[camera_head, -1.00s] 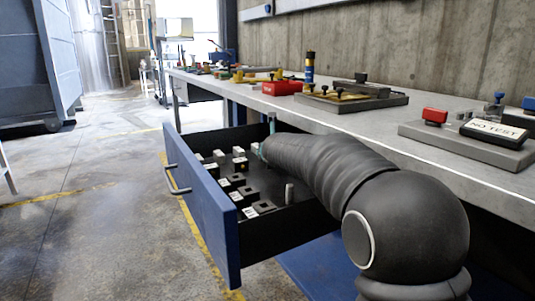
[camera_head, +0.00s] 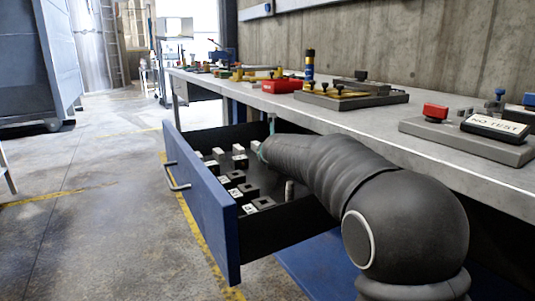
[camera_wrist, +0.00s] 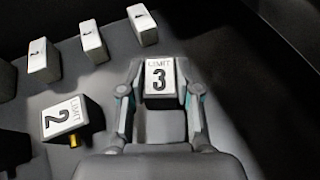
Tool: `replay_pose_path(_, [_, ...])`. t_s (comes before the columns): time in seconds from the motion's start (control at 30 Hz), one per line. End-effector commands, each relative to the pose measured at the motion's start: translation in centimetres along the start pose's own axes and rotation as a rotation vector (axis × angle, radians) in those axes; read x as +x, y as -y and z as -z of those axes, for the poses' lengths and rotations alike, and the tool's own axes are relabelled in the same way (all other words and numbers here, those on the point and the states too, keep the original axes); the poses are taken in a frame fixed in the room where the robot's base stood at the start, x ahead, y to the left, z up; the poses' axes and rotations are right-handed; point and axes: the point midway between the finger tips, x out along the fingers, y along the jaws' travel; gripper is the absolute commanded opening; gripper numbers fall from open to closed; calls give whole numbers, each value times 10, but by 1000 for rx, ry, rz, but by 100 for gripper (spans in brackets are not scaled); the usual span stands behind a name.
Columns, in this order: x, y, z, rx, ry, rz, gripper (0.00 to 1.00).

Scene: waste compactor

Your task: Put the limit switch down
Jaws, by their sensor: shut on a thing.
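In the wrist view, my gripper (camera_wrist: 159,68) is shut on a limit switch (camera_wrist: 159,80), a pale block with a white face marked LIMIT 3. One finger is on each side of it, and its face is upright in the picture. It is inside the open drawer, low over or on the dark floor; I cannot tell whether it touches. A second limit switch (camera_wrist: 66,117), marked LIMIT 2, lies to the left, turned a little, with a brass-coloured part below it. In the head view, my arm reaches into the blue-fronted drawer (camera_head: 205,205) and hides the held switch.
Several white-faced blocks (camera_wrist: 93,42) stand in a row beyond and left of my gripper. Dark square blocks (camera_head: 262,203) lie nearer the drawer front. The drawer floor right of the held switch is clear. The workbench (camera_head: 385,127) overhangs the drawer's back.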

Motion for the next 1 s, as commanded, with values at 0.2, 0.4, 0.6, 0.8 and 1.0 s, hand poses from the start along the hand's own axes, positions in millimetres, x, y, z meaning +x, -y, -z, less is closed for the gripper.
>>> replay_pose_path(0.2, [0, 0, 1, 0, 0, 0, 62])
replay_pose_path(0.4, [0, 0, 1, 0, 0, 0, 62])
replay_pose_path(0.6, [-4, 0, 1, -1, 1, 0, 62])
replay_pose_path(0.8, [-29, 0, 0, 0, 2, -1, 62])
replay_pose_path(1.0, [-67, -1, 0, -1, 3, -1, 62])
